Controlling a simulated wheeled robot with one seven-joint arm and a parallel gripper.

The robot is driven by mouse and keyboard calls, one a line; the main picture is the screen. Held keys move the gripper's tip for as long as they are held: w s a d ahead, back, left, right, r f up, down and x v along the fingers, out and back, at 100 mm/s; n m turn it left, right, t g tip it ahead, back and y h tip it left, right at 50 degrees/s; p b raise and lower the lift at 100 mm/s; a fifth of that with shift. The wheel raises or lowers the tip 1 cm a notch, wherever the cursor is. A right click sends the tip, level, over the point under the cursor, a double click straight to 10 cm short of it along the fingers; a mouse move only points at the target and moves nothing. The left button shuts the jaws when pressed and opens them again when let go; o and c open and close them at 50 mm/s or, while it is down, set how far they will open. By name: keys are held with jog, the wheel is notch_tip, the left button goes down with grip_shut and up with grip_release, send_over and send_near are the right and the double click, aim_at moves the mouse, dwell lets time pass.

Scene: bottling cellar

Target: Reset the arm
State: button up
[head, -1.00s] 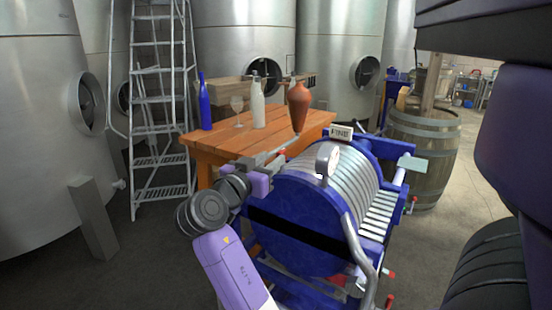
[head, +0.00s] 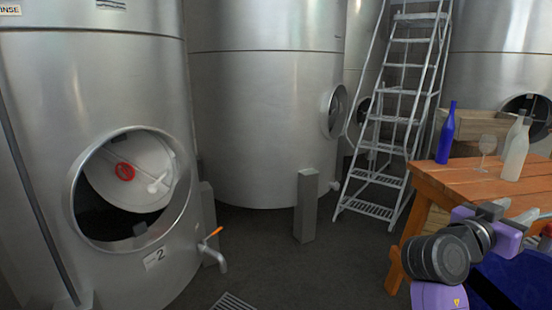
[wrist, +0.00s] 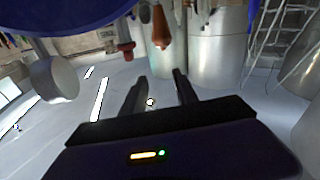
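My gripper (head: 528,216) is at the lower right of the head view, in front of the wooden table (head: 460,180) and by the blue machine (head: 515,280). In the wrist view my gripper (wrist: 160,76) has its two dark fingers apart with nothing held between them. A terracotta vase (wrist: 161,25) is beyond the fingers there, and a blue curved body (wrist: 70,15) fills the upper left. My arm's lower links are cut off by the head picture's bottom edge.
A blue bottle (head: 446,135), a wine glass (head: 487,148) and a white bottle (head: 516,152) stand on the table. Steel tanks (head: 265,110), a ladder (head: 395,120) and a grey post (head: 306,205) stand left of it. Dark floor (head: 270,255) is open in the middle.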

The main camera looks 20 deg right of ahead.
jog(key=w+a+f+n+t+y, duration=0.3)
jog(key=w+a+f+n+t, duration=0.3)
jog(key=w+a+n+t, duration=0.5)
jog(key=s+a+f+n+t+y, duration=0.35)
jog(key=a+f+t+y, duration=0.4)
jog(key=a, duration=0.55)
jog(key=s+a+f+n+y, duration=0.3)
jog(key=s+a+f+y, duration=0.25)
jog(key=s+a, duration=0.55)
jog(key=s+a+f+g+y, duration=0.1)
jog(key=s+a+f, duration=0.1)
jog(key=s, duration=0.5)
jog(key=s+a+f+g+y, duration=0.1)
jog(key=s+a+f+y, duration=0.1)
jog(key=s+a, duration=0.3)
jog(key=s+f, duration=0.1)
jog(key=s, duration=0.2)
jog(key=shift+s+a+f+g, duration=0.15)
jog(key=shift+a+f+g, duration=0.05)
jog(key=shift+a+g, duration=0.15)
